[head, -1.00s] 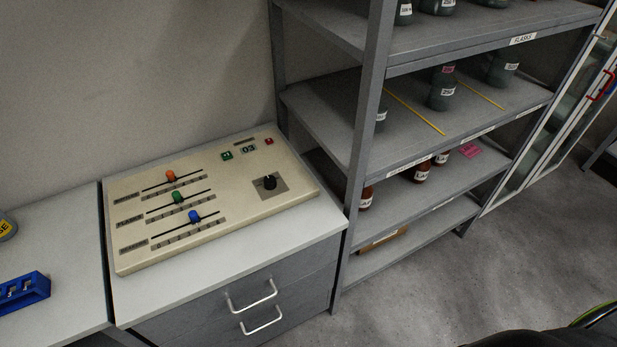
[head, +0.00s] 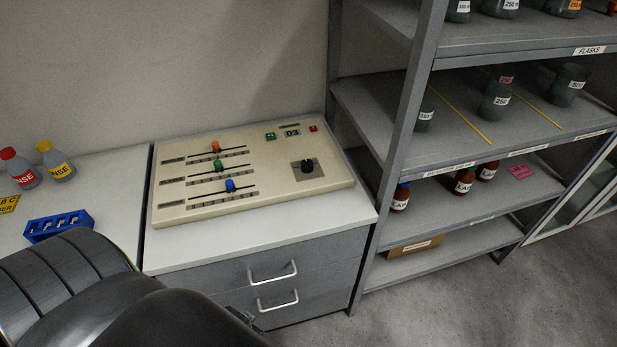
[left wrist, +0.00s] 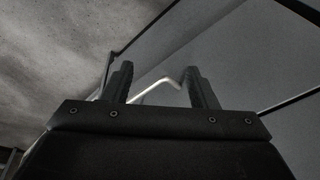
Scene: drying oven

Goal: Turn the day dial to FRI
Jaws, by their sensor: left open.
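A cream control panel (head: 255,197) lies on the white counter above the grey drawers. A black round dial (head: 307,166) sits on a dark square plate at its right side; its day markings are too small to read. In the left wrist view my left gripper (left wrist: 160,82) is open, its two black fingers apart with nothing between them that I can see held. A pale drawer handle shows beyond the fingers. In the head view only dark parts of my arm show at the bottom left, well short of the dial. My right gripper is not in view.
The panel also has orange, green and blue sliders (head: 230,185) and a small display (head: 292,133). A blue rack (head: 60,226) and rinse bottles (head: 58,163) stand on the left counter. Drawer handles (head: 273,272) stick out below. A metal shelf (head: 405,140) rises close on the right.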

